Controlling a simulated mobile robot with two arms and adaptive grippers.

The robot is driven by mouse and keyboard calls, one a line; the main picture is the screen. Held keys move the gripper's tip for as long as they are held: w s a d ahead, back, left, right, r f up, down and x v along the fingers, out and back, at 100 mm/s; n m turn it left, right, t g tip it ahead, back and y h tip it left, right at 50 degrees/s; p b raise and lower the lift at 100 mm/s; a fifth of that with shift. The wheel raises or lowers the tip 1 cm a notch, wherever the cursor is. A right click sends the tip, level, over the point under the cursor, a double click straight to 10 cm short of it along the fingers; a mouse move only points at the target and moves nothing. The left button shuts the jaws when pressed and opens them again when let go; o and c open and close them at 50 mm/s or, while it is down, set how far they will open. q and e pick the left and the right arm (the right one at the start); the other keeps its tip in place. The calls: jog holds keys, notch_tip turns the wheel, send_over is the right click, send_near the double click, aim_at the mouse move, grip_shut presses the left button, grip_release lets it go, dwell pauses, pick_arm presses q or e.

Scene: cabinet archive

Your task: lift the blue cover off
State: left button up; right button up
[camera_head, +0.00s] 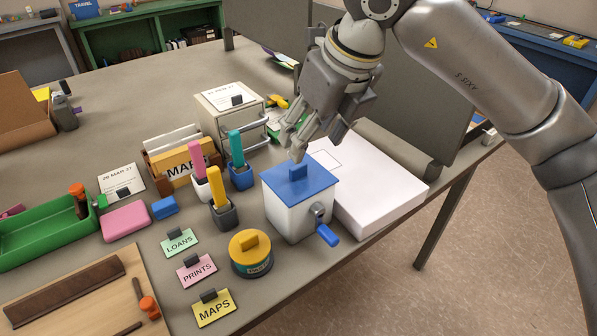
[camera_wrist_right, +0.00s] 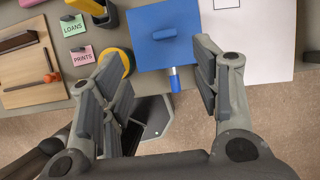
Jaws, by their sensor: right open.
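The blue cover (camera_head: 300,177) lies flat on a white box (camera_head: 290,217) near the table's front edge. A small blue block handle stands up in the middle of the cover. A crank with a blue grip (camera_head: 327,235) sticks out of the box's front side. In the right wrist view the blue cover (camera_wrist_right: 160,36) is seen from above, beyond the fingertips. My right gripper (camera_head: 298,142) is open and empty, above and just behind the cover, apart from it. In the right wrist view its two fingers (camera_wrist_right: 155,65) are spread wide. My left gripper is not in view.
A flat white box (camera_head: 375,185) lies right beside the crank box. A round yellow-lidded tin (camera_head: 251,252), a dark cup with a yellow stick (camera_head: 222,212) and a teal one (camera_head: 238,172) stand to the left. A beige drawer unit (camera_head: 225,110) is behind.

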send_over(299, 166)
jog(key=s+d, duration=0.1)
jog(key=s, duration=0.2)
jog(key=f, duration=0.4)
jog(key=shift+w+d+f+p, duration=0.15)
jog(key=shift+w+f+p, duration=0.15)
jog(key=shift+f, duration=0.1)
jog(key=x, duration=0.2)
jog(key=p+x, duration=0.1)
jog(key=x, duration=0.1)
jog(key=shift+w, duration=0.3)
jog(key=shift+w+f, duration=0.2)
jog(key=shift+f, duration=0.25)
jog(key=c, duration=1.1)
